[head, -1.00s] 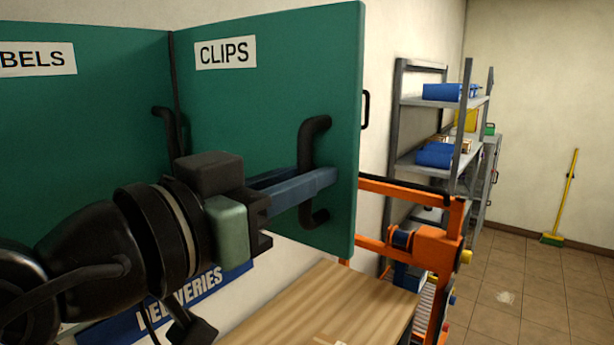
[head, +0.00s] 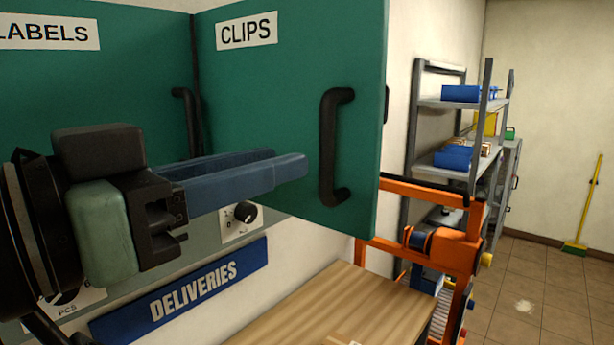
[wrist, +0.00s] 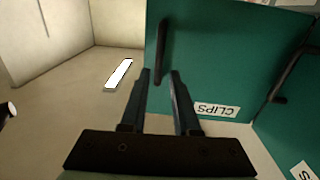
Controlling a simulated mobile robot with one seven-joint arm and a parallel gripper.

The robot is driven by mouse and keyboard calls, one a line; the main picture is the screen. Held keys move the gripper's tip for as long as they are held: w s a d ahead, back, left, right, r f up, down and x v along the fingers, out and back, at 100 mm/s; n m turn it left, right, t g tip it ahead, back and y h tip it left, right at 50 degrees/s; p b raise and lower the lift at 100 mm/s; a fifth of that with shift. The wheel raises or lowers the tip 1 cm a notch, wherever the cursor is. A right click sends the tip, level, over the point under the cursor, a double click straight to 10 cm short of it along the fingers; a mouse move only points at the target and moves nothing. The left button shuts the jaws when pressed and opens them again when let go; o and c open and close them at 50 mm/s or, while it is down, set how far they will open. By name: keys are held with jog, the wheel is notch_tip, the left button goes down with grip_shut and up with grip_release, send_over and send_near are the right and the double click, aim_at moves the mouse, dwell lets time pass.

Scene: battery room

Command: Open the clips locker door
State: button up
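The green clips locker door (head: 270,95), labelled CLIPS, stands swung out at an angle to the labels locker door (head: 60,90) on its left. Its black vertical bar handle (head: 333,148) is near its right edge. The locker's inside is hidden. My gripper (head: 290,160) has its blue fingers pointing right, just left of the handle, apparently apart from it. The wrist view shows the fingers (wrist: 160,73) open with a gap and nothing gripped. There the handle (wrist: 161,50) lines up with the gap, beyond the tips.
An orange frame (head: 440,250) and a grey shelf rack (head: 450,105) stand to the right. Tiled floor (head: 520,265) is open at far right, near a broom (head: 583,215).

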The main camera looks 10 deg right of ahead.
jog(key=b+v, duration=0.1)
jog(key=v, duration=0.4)
jog(key=shift+s+a, duration=0.15)
jog(key=w+d+n+t+y+b, duration=0.1)
jog(key=w+d+n+t+y, duration=0.1)
jog(key=w+n+t+y, duration=0.5)
jog(key=s+d+r+n+t+y, duration=0.1)
jog(key=s+r+n+t+y, duration=0.2)
jog(key=s+t+y, duration=0.3)
jog(key=s+r+t, duration=0.1)
jog(key=t, duration=0.1)
jog(key=shift+d+r+t+y+b, duration=0.35)
jog(key=shift+r+t+y+b, duration=0.05)
